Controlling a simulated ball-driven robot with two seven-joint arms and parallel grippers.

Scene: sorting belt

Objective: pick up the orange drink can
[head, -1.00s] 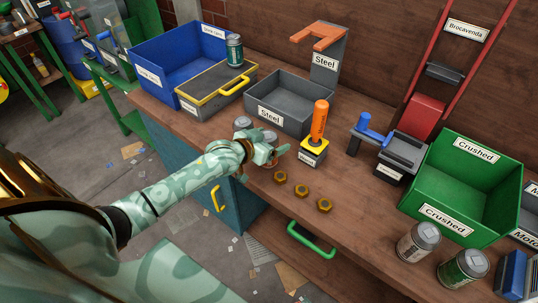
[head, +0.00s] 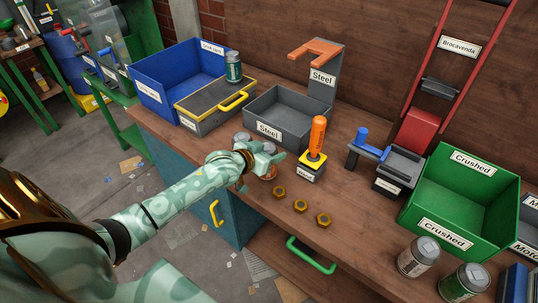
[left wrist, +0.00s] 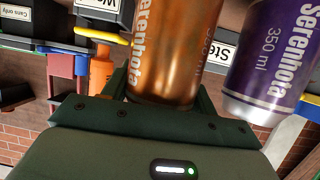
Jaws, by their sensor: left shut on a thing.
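The orange drink can (left wrist: 175,50) fills the middle of the left wrist view, between the fingers. In the head view only a little of the orange can (head: 269,174) shows below my left gripper (head: 268,160), which is shut on it. The hand covers most of it, and I cannot tell whether its base touches the bench. A purple can (left wrist: 272,60) stands beside it in the left wrist view, apart from the fingers. My right gripper is not in view.
A grey Steel bin (head: 287,117) lies behind the hand. An orange-handled tool (head: 316,140) on a yellow and grey block stands close to its right. Several brass nuts (head: 300,206) lie in front. A green Crushed bin (head: 425,188) and two cans (head: 418,257) are further right.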

